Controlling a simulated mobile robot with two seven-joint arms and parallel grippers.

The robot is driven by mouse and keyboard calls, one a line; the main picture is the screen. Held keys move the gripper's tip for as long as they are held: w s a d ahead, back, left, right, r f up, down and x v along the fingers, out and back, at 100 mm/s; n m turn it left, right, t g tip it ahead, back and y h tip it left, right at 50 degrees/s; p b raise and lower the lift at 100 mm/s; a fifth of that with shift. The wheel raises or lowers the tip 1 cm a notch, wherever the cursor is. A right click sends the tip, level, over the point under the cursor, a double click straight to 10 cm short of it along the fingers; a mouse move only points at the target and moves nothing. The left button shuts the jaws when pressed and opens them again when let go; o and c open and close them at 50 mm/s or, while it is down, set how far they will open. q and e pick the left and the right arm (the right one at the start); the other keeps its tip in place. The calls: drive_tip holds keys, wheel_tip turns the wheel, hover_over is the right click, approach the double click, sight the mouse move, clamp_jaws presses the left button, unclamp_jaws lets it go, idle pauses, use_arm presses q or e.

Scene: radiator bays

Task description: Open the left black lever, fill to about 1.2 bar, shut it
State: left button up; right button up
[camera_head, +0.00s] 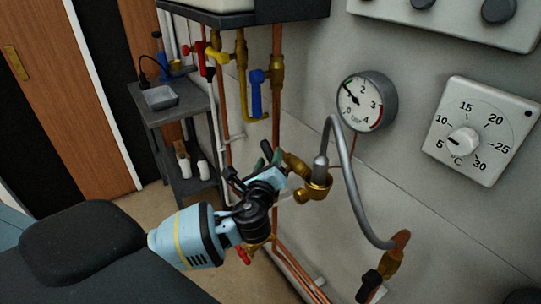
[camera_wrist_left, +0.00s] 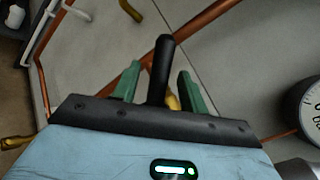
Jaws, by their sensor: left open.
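My left gripper (camera_head: 271,156) is open at the brass filling valve (camera_head: 318,188). In the left wrist view the black lever (camera_wrist_left: 161,62) stands between the green fingers of my left gripper (camera_wrist_left: 158,72), with a gap visible on both sides. The gauge's edge shows in the left wrist view (camera_wrist_left: 305,105). My right gripper is out of view.
A grey braided hose (camera_head: 352,175) arches from the left valve to a lower right valve (camera_head: 392,262) with another black lever (camera_head: 369,285). A dark cart (camera_head: 180,128) stands behind left.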

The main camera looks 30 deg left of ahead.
use_arm(q)
drive_tip(key=shift+x, duration=1.3)
drive_tip(key=shift+c, duration=0.4)
clamp_jaws()
